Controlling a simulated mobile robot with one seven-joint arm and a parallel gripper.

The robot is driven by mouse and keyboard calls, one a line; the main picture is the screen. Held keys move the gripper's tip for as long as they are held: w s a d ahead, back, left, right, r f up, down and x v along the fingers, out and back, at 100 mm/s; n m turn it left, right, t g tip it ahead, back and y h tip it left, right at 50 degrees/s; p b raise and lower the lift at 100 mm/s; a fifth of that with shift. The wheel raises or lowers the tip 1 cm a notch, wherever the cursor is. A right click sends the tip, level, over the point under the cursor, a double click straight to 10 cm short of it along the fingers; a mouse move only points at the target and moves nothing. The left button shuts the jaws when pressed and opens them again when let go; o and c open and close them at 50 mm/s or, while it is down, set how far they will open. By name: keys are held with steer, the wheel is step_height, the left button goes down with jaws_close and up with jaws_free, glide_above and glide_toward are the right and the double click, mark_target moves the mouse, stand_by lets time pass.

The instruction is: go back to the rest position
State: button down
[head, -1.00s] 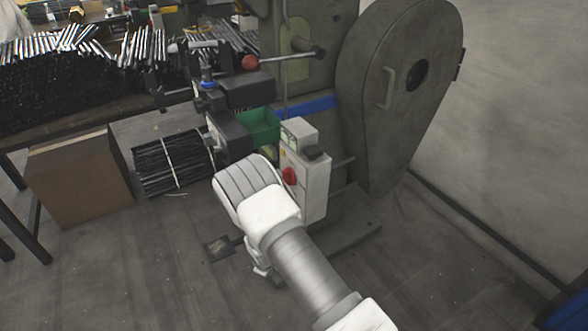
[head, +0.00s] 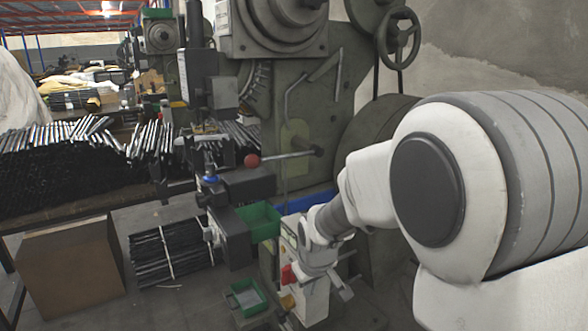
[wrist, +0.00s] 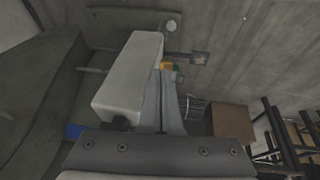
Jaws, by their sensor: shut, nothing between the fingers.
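My gripper (wrist: 163,82) shows in the wrist view with its two fingers together and nothing between them. The fingers lie over the side of the white control box (wrist: 128,78) in that view. In the head view my arm comes in large from the right and bends down to the control box (head: 317,300). The wrist end is in front of the box, close to its red button (head: 288,275). The fingertips are hard to make out there, and I cannot tell whether they touch the box.
The green rivet press (head: 345,80) stands behind my arm. A green bin (head: 260,222) and a green-rimmed tray (head: 246,298) are at its left. A cardboard box (head: 70,265) and a bundle of black rods (head: 172,252) lie on the floor.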

steer(key=s+d+r+m, duration=0.3)
steer(key=s+d+r, duration=0.3)
steer(key=s+r, duration=0.4)
steer(key=s+d+r+m+t, duration=0.1)
steer(key=s+d+r, duration=0.1)
steer(key=s, duration=0.5)
steer(key=s+d+r+m, duration=0.2)
steer(key=s+d+r, duration=0.1)
steer(key=s, duration=0.4)
step_height(320, 180, up, 24)
steer(key=p, duration=2.4)
steer(key=shift+a+f+h, duration=0.2)
steer(key=shift+f+h, duration=0.05)
steer(key=shift+h, duration=0.05)
steer(key=shift+w+f, duration=0.15)
